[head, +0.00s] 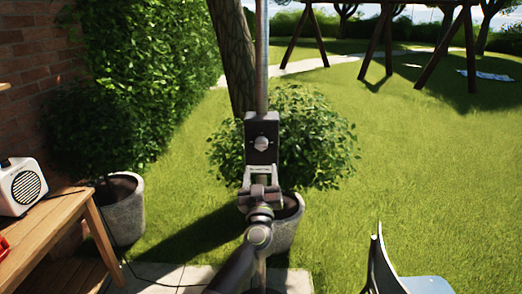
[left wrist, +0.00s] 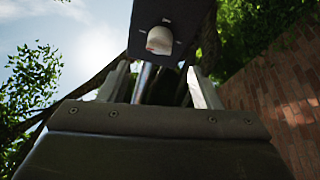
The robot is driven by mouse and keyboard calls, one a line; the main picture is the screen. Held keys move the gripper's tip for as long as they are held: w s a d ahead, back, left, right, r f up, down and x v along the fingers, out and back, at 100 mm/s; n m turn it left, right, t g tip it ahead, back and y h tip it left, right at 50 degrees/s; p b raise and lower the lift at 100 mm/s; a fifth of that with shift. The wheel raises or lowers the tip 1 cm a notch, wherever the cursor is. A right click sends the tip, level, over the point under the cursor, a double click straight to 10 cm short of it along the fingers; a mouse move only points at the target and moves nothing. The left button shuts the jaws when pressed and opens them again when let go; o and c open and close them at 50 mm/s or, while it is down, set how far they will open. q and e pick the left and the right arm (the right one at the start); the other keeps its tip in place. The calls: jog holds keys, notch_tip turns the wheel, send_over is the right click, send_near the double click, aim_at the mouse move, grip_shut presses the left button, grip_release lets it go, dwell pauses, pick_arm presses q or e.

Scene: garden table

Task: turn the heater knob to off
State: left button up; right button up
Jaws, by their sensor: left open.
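The heater's control box (head: 256,129) is dark and sits on an upright metal pole. Its pale round knob (head: 261,143) is in the middle of the front face. In the left wrist view, the knob (left wrist: 160,40) shows above and beyond the fingertips, on the dark panel (left wrist: 180,14). My left gripper (head: 260,173) is open and empty just below the knob in the head view. Its two fingers also show in the left wrist view (left wrist: 160,75), spread apart, with the pole between them. I see no finger touching the knob. The right gripper is out of view.
A wooden table (head: 60,235) with a white speaker-like box (head: 20,187) stands at the left. Potted bushes stand beside the table and behind the pole. A pale chair-like object (head: 385,265) is at the lower right. Open lawn (head: 430,170) lies beyond.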

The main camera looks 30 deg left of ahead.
aim_at(261, 148)
pick_arm(q)
jog(key=x, duration=0.7)
jog(key=shift+w+a+r, duration=0.15)
jog(key=shift+w+a, duration=0.05)
jog(key=shift+w, duration=0.15)
jog(key=shift+w+a+r, duration=0.25)
jog(key=shift+w+a, duration=0.05)
jog(key=shift+w, duration=0.15)
jog(key=shift+c, duration=0.5)
